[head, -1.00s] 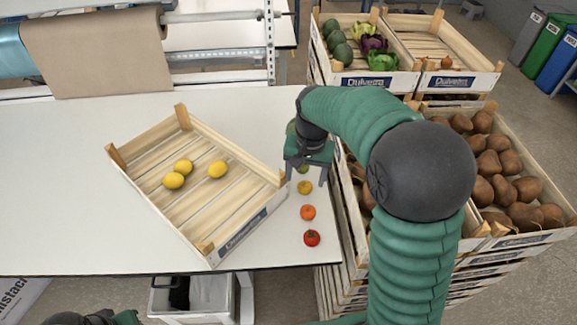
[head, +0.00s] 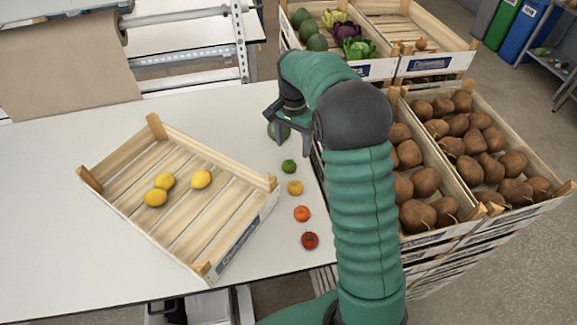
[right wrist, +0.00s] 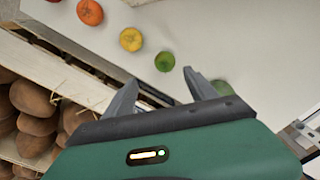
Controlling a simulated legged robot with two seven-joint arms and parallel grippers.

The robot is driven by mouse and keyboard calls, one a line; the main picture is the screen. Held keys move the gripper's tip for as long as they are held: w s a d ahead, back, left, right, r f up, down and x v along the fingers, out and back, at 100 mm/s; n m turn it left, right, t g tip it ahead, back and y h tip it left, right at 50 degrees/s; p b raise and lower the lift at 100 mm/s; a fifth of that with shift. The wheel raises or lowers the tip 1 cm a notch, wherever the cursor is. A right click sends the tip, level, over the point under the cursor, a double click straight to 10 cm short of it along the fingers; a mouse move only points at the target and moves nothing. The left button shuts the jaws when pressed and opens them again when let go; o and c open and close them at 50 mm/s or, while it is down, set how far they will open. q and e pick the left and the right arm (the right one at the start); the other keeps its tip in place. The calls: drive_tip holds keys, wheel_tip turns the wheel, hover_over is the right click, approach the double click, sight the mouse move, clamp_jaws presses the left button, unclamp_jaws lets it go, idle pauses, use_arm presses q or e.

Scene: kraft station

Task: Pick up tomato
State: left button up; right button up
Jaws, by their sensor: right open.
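The red tomato (head: 310,240) with a green stem lies on the white table near its front right corner, closest to the edge in a row of produce. In the right wrist view the tomato (right wrist: 90,11) is at the top left, partly cut by the frame edge. My right gripper (head: 281,128) is at the far end of the row, well beyond the tomato, beside a dark green round item (head: 277,131). In the right wrist view its fingers (right wrist: 160,90) are spread with nothing between them. My left gripper is not in view.
Between gripper and tomato lie a lime (head: 289,166), a yellow fruit (head: 295,188) and an orange fruit (head: 302,214). A wooden crate (head: 215,222) with three lemons stands to the left. Potato-like brown produce fills crates (head: 478,208) at right. The table's left side is clear.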

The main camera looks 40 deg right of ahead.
sight(289, 162)
drive_tip(key=f, duration=0.1)
drive_tip(key=w+f, duration=0.1)
drive_tip(key=f, duration=0.3)
drive_tip(key=shift+w+d, duration=0.15)
drive_tip(key=shift+d, duration=0.1)
drive_tip(key=f, duration=0.2)
drive_tip(key=a+f+p, duration=0.1)
drive_tip(key=f, duration=0.1)
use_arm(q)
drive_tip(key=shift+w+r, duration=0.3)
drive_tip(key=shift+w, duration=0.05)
use_arm(e)
drive_tip(key=shift+f, duration=0.15)
drive_tip(key=shift+d, duration=0.15)
drive_tip(key=c, duration=0.7)
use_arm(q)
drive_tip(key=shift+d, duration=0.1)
use_arm(e)
clamp_jaws()
